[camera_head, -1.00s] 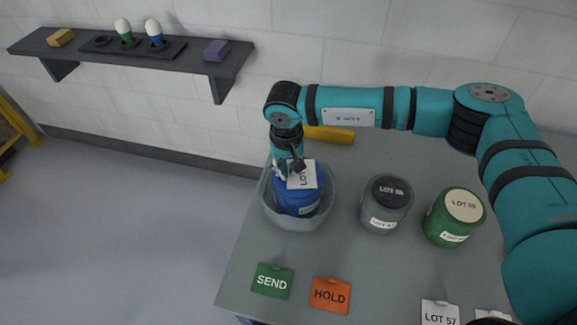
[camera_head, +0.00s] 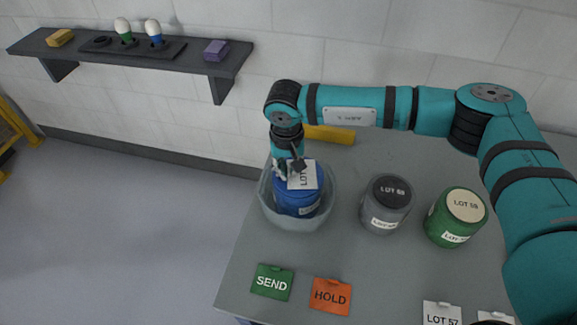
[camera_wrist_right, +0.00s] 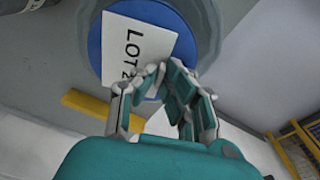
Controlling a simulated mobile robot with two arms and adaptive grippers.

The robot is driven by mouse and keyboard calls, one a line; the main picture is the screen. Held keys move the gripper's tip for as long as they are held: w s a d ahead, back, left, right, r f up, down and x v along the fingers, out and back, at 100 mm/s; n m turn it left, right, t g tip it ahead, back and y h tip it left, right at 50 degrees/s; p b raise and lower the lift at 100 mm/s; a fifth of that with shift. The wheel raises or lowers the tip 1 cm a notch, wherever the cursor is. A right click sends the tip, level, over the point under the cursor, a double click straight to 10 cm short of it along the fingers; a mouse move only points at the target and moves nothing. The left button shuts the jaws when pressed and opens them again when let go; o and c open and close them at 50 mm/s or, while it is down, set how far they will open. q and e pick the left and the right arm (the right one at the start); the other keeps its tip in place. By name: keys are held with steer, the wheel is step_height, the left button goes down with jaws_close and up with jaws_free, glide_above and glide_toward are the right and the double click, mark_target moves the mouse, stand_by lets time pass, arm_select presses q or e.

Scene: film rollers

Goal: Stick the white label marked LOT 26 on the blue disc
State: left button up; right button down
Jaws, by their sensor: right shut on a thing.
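My right gripper (camera_head: 288,167) is shut on a white label (camera_head: 302,176) over the blue disc, the top of a blue canister (camera_head: 298,202). The label shows "LOT" and part of a digit in the right wrist view (camera_wrist_right: 134,48); the rest is hidden by the fingers (camera_wrist_right: 152,80). The blue disc (camera_wrist_right: 97,38) shows around the label in that view. The label lies close over the disc; I cannot tell whether it touches. The canister stands in a grey translucent bin (camera_head: 327,213). My left gripper is not in view.
A grey canister (camera_head: 384,210) and a green canister (camera_head: 452,221) stand right of the bin. A green SEND card (camera_head: 271,282), an orange HOLD card (camera_head: 331,296) and a LOT 57 label (camera_head: 441,314) lie at the front. A yellow block (camera_head: 330,134) lies behind. A shelf (camera_head: 190,68) hangs on the wall.

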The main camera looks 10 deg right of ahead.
steer(key=shift+f, duration=0.25)
stand_by(0.5)
steer(key=shift+s, duration=0.1)
stand_by(0.3)
steer(key=c, duration=1.4)
jaws_free()
steer(key=shift+o, duration=0.2)
steer(key=o, duration=0.6)
steer(key=shift+c, duration=0.2)
steer(key=shift+r, duration=0.2)
steer(key=shift+a+r+p, duration=0.1)
steer(key=shift+r+p, duration=0.85)
steer(key=shift+r, duration=2.45)
